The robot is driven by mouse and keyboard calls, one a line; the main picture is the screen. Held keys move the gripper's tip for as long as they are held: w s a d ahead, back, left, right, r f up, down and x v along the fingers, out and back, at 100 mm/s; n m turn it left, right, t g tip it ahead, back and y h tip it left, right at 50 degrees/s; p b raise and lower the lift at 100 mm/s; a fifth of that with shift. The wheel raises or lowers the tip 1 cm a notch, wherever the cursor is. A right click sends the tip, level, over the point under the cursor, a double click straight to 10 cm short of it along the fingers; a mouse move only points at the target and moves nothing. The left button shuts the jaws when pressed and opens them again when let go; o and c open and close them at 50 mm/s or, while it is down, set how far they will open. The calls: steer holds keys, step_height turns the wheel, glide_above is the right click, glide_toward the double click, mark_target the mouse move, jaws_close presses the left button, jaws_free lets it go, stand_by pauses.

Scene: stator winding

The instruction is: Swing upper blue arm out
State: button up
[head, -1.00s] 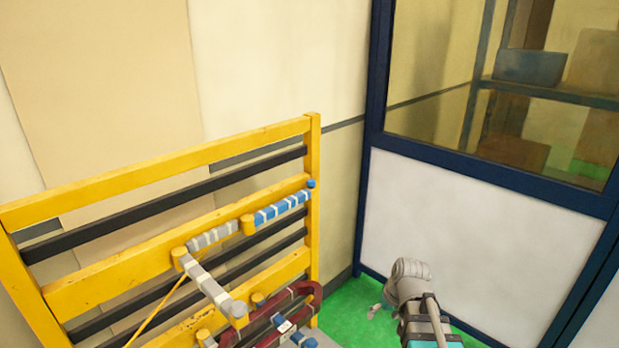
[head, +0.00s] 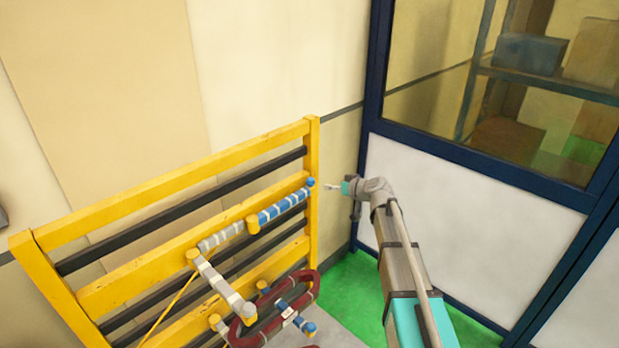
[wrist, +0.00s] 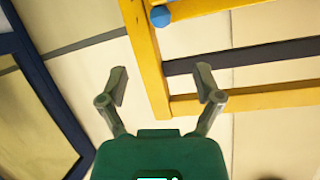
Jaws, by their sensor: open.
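The upper blue arm (head: 280,208), blue with white bands, lies along the yellow rack. Its rounded blue end (head: 311,182) is by the rack's right post. My gripper (head: 330,187) is just right of that end in the head view, apart from it. In the wrist view my gripper (wrist: 161,84) has its two fingers spread with nothing between them. The blue end (wrist: 160,16) shows there beyond the fingertips, near the top edge, in front of the yellow frame. The rest of the upper blue arm is mostly out of the wrist view.
The yellow rack (head: 312,240) has dark crossbars. A grey banded arm (head: 220,283) juts out from it. A dark red loop (head: 312,290) and a lower blue arm (head: 301,322) are below. A blue-framed partition (head: 440,150) stands at right; green floor (head: 360,290) lies between.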

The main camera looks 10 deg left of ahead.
mark_target(314, 182)
steer(key=shift+a, duration=0.1)
stand_by(0.3)
steer(key=b+x, duration=0.5)
steer(key=x, duration=0.9)
steer(key=shift+c, duration=0.2)
jaws_close()
